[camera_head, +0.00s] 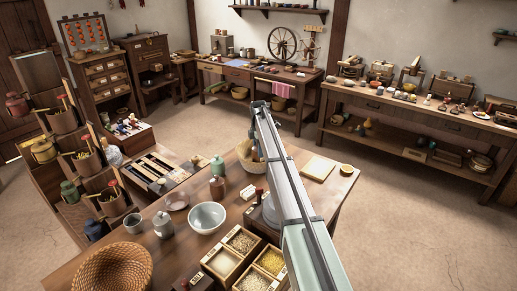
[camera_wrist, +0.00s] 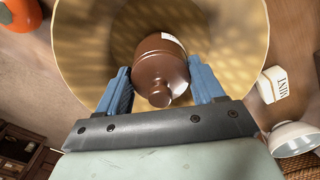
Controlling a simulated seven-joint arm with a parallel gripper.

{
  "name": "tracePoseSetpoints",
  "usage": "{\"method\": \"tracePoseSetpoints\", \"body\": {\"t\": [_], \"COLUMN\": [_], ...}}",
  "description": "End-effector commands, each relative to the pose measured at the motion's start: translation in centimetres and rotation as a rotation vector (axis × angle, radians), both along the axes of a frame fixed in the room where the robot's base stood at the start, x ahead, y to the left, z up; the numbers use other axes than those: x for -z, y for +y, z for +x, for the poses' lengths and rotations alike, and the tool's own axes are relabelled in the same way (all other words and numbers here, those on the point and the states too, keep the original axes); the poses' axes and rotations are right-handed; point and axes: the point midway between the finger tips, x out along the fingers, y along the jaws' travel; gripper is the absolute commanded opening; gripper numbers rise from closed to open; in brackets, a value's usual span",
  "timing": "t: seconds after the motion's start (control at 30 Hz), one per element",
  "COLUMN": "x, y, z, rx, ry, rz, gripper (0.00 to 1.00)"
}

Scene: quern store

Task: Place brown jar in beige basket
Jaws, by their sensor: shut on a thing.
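My gripper (camera_wrist: 161,82) shows in the wrist view with its two blue fingers shut on a brown jar (camera_wrist: 158,62). The jar is glossy, with a round knob facing the camera and a pale label at its edge. The beige basket (camera_wrist: 75,38) surrounds the jar in this view, its round rim wide around the jar and fingers. Whether the jar touches the basket floor cannot be told. In the head view the beige basket (camera_head: 246,152) stands on the wooden table, partly behind my arm. My gripper and the held jar are hidden there.
On the table (camera_head: 180,240) near the basket stand another brown pot (camera_head: 217,188), a green jar (camera_head: 217,166), a pale bowl (camera_head: 207,217) and grain boxes (camera_head: 243,240). A wicker basket (camera_head: 112,268) stands at the front left. A flat board (camera_head: 318,168) lies right of my arm.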

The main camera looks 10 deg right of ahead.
Motion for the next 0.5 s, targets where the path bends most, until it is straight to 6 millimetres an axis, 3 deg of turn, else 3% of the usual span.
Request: {"method": "tracePoseSetpoints", "body": {"t": [0.03, 0.07, 0.3, 0.5], "x": [0.1, 0.17, 0.14, 0.14], "y": [-0.01, 0.0, 0.0, 0.0], "z": [0.0, 0.0, 0.0, 0.0], "rx": [0.0, 0.0, 0.0, 0.0], "ry": [0.0, 0.0, 0.0, 0.0], "rz": [0.0, 0.0, 0.0, 0.0], "gripper": [0.0, 0.69, 0.92, 0.93]}}
